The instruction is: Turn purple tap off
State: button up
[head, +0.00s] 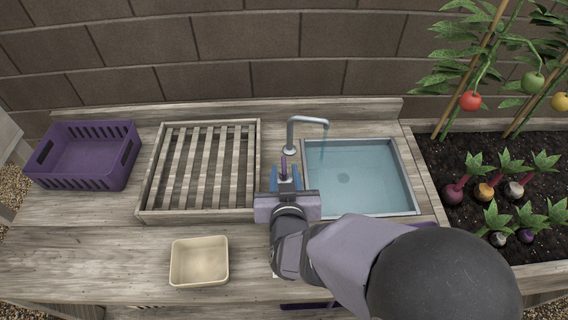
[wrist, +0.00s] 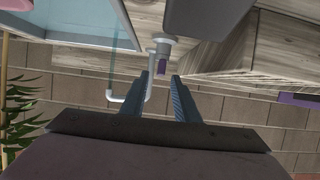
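A thin stream of water (head: 322,149) falls from the spout into the sink (head: 370,182), which holds blue water. My gripper (head: 285,175) is open, with blue fingers on either side of the handle's line. In the wrist view the gripper (wrist: 164,78) has an empty gap. I cannot tell whether either finger touches the handle.
A slatted wooden rack (head: 201,209) stands close on the left. A purple crate (head: 82,180) is farther left, and a cream tub (head: 199,262) stands at the front. A soil bed (head: 470,218) with vegetables lies right of the sink. A brick wall (head: 230,45) stands behind.

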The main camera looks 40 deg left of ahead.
aim_at(284, 165)
jog(key=shift+x, duration=2.2)
grip_shut()
